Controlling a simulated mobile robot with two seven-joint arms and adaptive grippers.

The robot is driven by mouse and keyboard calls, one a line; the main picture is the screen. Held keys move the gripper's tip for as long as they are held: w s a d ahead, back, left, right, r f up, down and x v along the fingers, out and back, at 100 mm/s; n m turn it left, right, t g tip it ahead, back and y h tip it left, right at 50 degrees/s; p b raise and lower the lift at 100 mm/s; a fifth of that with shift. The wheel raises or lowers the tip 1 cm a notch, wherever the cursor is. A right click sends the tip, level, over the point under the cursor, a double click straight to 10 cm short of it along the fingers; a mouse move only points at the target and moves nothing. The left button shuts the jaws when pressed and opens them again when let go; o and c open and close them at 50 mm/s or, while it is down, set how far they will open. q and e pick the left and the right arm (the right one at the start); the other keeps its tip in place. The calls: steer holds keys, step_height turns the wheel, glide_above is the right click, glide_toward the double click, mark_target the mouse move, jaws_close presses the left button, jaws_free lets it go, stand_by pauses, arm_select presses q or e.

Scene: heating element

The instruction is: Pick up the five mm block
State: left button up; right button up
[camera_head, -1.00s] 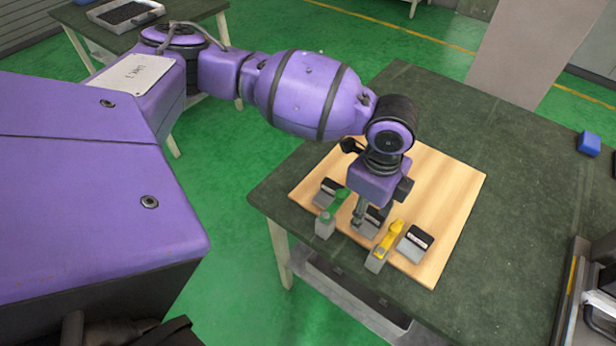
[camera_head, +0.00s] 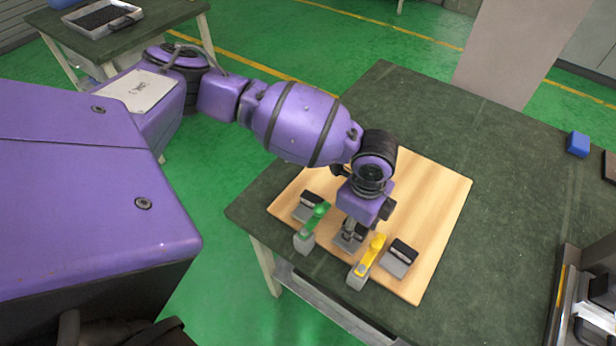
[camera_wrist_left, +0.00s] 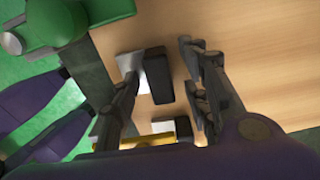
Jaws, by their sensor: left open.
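Three small grey blocks with black tops lie on the wooden board: a left one (camera_head: 308,206), a middle one (camera_head: 355,231) and a right one (camera_head: 400,259). I cannot read any size marks, so I cannot tell which is the five mm block. My left gripper (camera_head: 349,237) points down at the middle block and partly hides it. In the left wrist view, the open fingers (camera_wrist_left: 163,88) stand on either side of a black-topped block (camera_wrist_left: 158,76). I cannot tell whether they touch it. My right gripper is not in view.
A green-handled piece (camera_head: 314,221) stands left of the gripper and a yellow-handled one (camera_head: 370,258) right of it, both close. The wooden board (camera_head: 438,205) is bare at the back right. A blue object (camera_head: 578,144) and a machine (camera_head: 590,300) are farther right.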

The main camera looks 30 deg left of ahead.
arm_select(q)
steer(key=shift+f, duration=0.1)
steer(key=c, duration=1)
jaws_close()
